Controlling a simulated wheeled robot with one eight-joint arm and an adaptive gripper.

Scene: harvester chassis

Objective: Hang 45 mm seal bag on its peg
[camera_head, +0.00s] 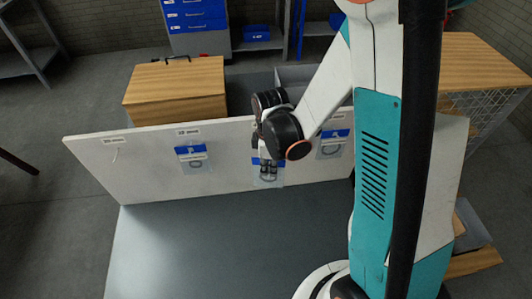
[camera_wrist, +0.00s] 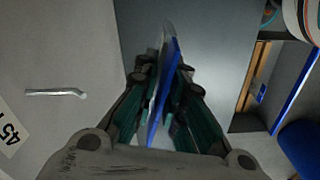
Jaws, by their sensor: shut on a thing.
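My gripper (camera_head: 266,166) is shut on a clear seal bag with a blue header (camera_head: 268,180), in front of the white board. In the wrist view my gripper (camera_wrist: 162,88) pinches the bag (camera_wrist: 168,65), seen nearly edge-on between the two fingers. A bare pale peg (camera_wrist: 56,93) sticks out of the board to the left of the bag, beside a label reading 45 (camera_wrist: 9,138). The bag and this peg are apart. In the head view my arm hides that peg and its label.
The white board (camera_head: 140,180) carries a bag (camera_head: 192,159) at its middle left, another bag (camera_head: 333,146) at its right, and a bare peg (camera_head: 116,155) at far left. Grey tabletop (camera_head: 220,240) in front is clear. A wooden-topped cabinet (camera_head: 175,90) stands behind.

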